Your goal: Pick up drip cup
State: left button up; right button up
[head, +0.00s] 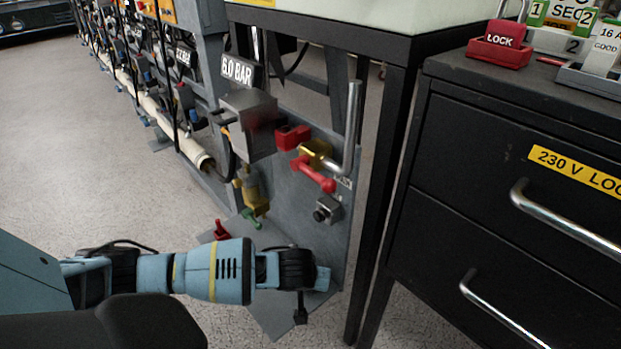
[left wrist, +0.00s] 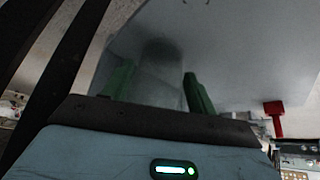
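My left gripper (head: 312,282) is low in the head view, at the end of the blue arm, over the grey base plate (head: 272,316) of the valve stand. In the left wrist view my left gripper (left wrist: 156,78) has its two green fingers well apart, with a grey surface and a dark blurred patch beyond them. I cannot make out a drip cup for sure in either view; my arm hides part of the base plate. My right gripper is not in view.
A grey panel (head: 290,205) carries a red-handled valve (head: 313,174) and a bent metal pipe (head: 351,125) above my gripper. A small red lever (head: 221,231) stands behind my forearm. A dark table leg (head: 378,215) and a drawer cabinet (head: 470,215) close off the right.

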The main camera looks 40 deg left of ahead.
pick_arm(q)
jog(key=c, duration=0.5)
jog(key=shift+c, duration=0.5)
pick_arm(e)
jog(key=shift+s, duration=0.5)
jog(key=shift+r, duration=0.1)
pick_arm(q)
jog(key=shift+r+p, duration=0.35)
jog(key=shift+r, duration=0.15)
notch_tip(320, 180, up, 3)
jog(key=shift+p, duration=0.95)
jog(key=s+d+p, duration=0.2)
jog(key=s+d, duration=0.2)
jog(key=d, duration=0.2)
jog(key=s+d+r+p, duration=0.1)
jog(key=s+d+p, duration=0.2)
jog(key=d, duration=0.4)
jog(key=shift+s+d, duration=0.25)
jog(key=shift+s, duration=0.55)
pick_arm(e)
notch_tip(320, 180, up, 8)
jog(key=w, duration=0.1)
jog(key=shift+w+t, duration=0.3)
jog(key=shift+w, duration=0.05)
